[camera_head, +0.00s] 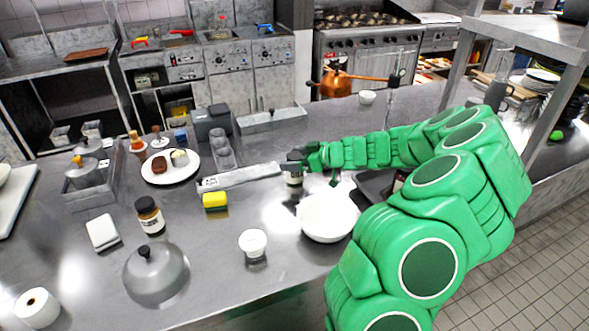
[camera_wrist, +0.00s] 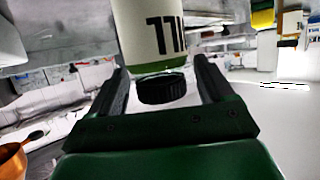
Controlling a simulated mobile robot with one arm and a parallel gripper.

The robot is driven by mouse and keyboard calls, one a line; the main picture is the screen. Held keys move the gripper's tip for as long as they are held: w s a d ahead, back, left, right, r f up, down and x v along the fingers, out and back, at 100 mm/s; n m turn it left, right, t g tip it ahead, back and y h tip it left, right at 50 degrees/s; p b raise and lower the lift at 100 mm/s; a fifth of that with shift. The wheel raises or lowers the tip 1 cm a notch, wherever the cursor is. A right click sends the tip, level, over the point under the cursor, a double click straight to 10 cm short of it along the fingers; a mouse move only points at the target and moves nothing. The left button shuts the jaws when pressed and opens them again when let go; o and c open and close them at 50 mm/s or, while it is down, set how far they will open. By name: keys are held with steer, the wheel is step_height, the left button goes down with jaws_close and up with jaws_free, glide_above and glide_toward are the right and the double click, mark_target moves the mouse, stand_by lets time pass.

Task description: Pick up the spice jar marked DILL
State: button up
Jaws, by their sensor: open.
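A spice jar (camera_head: 293,178) with a pale label and a dark lid stands on the steel counter, left of the white bowl. In the wrist view the jar (camera_wrist: 152,30) appears upside down; its label is cut off and shows inverted letters that fit "ILL". My gripper (camera_head: 297,156) is at the top of this jar. In the wrist view my open gripper (camera_wrist: 160,88) has a finger on each side of the black lid, with gaps visible. Another dark-lidded jar (camera_head: 150,218) stands at the left; its label is too small to read.
The white bowl (camera_head: 328,218) is close to the right of the jar, under my arm. A white cup (camera_head: 253,241), a yellow sponge (camera_head: 215,200) and a metal dome (camera_head: 156,270) stand nearer the front left.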

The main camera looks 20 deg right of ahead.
steer(key=c, duration=1.2)
steer(key=shift+r, duration=0.1)
